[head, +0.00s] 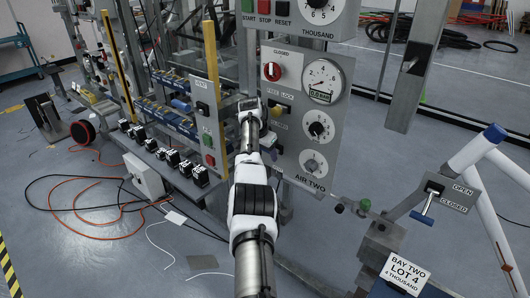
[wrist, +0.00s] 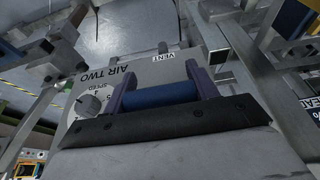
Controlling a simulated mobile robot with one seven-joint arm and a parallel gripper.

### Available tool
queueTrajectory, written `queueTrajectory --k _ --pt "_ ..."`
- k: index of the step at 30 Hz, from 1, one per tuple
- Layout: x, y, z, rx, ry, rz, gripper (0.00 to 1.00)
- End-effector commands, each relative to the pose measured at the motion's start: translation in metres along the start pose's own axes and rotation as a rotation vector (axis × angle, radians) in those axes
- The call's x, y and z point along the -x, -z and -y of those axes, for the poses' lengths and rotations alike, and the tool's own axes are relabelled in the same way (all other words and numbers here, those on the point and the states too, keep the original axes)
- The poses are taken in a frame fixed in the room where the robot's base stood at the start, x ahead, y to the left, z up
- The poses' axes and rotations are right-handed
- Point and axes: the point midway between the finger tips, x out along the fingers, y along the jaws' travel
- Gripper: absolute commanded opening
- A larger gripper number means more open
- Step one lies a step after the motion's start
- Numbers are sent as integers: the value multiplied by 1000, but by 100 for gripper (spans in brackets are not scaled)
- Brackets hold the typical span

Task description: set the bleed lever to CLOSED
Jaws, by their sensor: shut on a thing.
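In the wrist view, the purple fingers of my gripper (wrist: 161,90) are shut on a blue cylindrical bar (wrist: 160,94).
The grey AIR TWO panel (head: 300,150) carries a red knob (head: 271,71), a gauge (head: 323,80) and dials; it appears upside down in the wrist view (wrist: 140,82). Orange cables (head: 75,235) lie on the floor at left.

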Motion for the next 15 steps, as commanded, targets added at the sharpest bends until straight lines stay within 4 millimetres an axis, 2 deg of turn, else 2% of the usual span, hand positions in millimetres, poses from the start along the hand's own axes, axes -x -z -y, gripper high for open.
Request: queueTrajectory --k 7,8,12,15 --pt "1 1 0 -1 2 -1 17" --pt "1 1 0 -1 2 -2 62" --pt "1 1 0 -1 2 -2 80" --pt "1 1 0 -1 2 -2 80"
